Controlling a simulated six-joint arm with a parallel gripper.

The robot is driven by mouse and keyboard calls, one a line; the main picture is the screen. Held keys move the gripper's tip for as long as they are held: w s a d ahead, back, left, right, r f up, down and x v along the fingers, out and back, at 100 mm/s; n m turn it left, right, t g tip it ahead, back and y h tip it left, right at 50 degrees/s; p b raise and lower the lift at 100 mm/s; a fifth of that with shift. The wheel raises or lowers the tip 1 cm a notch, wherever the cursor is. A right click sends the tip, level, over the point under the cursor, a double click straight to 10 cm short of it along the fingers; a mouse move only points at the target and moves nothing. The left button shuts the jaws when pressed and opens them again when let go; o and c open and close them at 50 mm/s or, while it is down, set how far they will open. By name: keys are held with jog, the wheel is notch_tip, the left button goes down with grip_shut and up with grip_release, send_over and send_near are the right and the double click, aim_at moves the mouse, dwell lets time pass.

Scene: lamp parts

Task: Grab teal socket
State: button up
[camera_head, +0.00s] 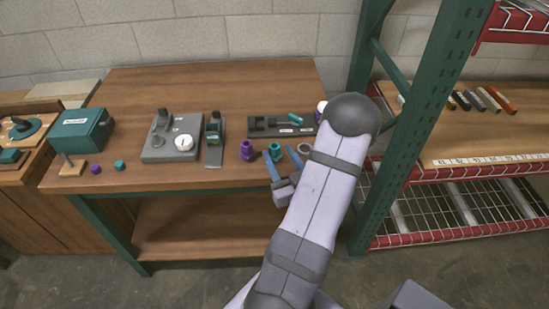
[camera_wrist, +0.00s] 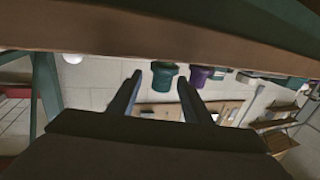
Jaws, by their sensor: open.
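The teal socket (camera_head: 274,152) stands near the front edge of the wooden workbench (camera_head: 110,95), between a purple socket (camera_head: 246,150) and a grey-brown ring-shaped part (camera_head: 304,149). My gripper (camera_head: 279,156) is open and empty, with its blue fingers pointing at the teal socket from the front. In the wrist view, the teal socket (camera_wrist: 163,76) shows between the tips of my gripper (camera_wrist: 159,79), seemingly still beyond them. The purple socket (camera_wrist: 200,76) is just right of the right finger there. I cannot tell whether a finger touches the teal socket.
A dark tray (camera_head: 262,131) with a teal-handled tool lies behind the sockets. A grey fixture (camera_head: 172,150) and a teal box (camera_head: 84,129) stand farther left. A green rack post (camera_head: 400,150) rises close to my arm's right. The bench's back left is clear.

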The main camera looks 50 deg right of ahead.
aim_at(271, 144)
jog(key=shift+s+a+f, duration=0.15)
jog(key=shift+s+f, duration=0.05)
jog(key=shift+f, duration=0.05)
jog(key=shift+p+x, duration=0.3)
jog(key=shift+x, duration=0.75)
jog(key=shift+a+r+p+x, duration=0.15)
jog(key=shift+p+x, duration=0.25)
jog(key=shift+x, duration=0.6)
jog(key=shift+a+r+p+x, duration=0.15)
jog(key=shift+p+x, duration=0.25)
jog(key=shift+x, duration=1.4)
jog(key=shift+f, duration=0.1)
jog(key=shift+s, duration=0.1)
grip_shut()
